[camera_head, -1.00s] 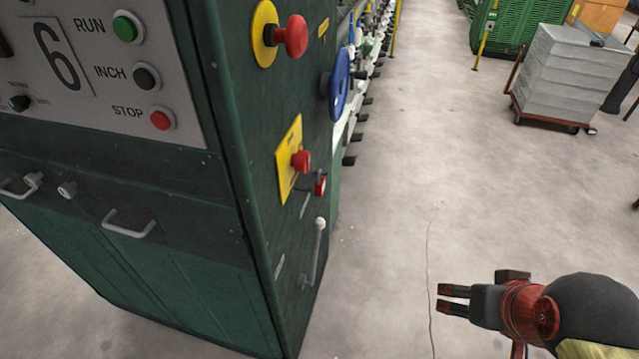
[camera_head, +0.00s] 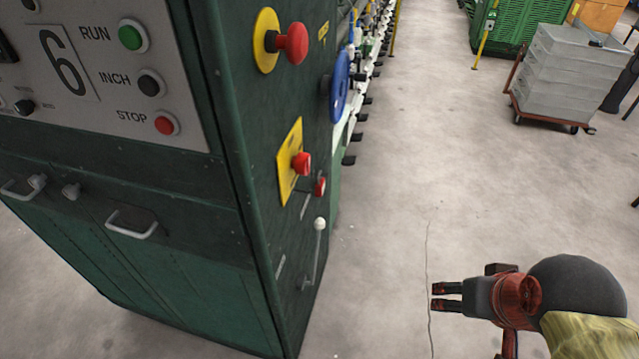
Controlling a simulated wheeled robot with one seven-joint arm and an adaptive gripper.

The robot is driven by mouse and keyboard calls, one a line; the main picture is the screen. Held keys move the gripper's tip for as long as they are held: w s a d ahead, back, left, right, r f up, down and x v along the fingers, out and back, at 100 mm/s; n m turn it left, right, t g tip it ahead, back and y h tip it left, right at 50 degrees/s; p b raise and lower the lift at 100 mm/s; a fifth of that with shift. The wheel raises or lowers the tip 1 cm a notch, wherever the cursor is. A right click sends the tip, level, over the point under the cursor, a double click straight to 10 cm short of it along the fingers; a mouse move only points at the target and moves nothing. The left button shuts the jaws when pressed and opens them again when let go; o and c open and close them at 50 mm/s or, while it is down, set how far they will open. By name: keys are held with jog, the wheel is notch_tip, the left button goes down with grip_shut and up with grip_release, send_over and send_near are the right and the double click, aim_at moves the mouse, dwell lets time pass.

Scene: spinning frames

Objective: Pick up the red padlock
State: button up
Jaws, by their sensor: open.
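A small red object (camera_head: 319,187), which looks like the red padlock, hangs on the side face of the dark green machine (camera_head: 235,190). It sits just below and right of a red knob (camera_head: 301,163) on a yellow plate; its shackle is too small to make out. My gripper (camera_head: 434,297) is at the lower right over the floor, fingers pointing left toward the machine. Its two fingers are apart with nothing between them. It is well clear of the red object, lower and to the right in the picture.
A white-knobbed lever (camera_head: 317,240) sticks out below the red object. A blue handwheel (camera_head: 340,86) and a large red button (camera_head: 291,43) project above it. The floor (camera_head: 420,170) right of the machine is clear. A cart with grey boxes (camera_head: 572,70) stands farther back.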

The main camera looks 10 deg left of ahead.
jog(key=w+a+f+g+p, duration=0.1)
jog(key=w+a+g+p, duration=0.2)
jog(key=w, duration=0.4)
jog(key=n+g+y+p, duration=0.3)
jog(key=n+y+p, duration=0.5)
jog(key=n, duration=1.1)
send_near(320, 181)
jog(key=y+b, duration=0.1)
jog(key=x, duration=0.5)
jog(key=b+x, duration=0.1)
jog(key=x, duration=0.2)
jog(key=shift+d+f, duration=0.25)
jog(key=shift+d, duration=0.05)
jog(key=shift+c, duration=1.2)
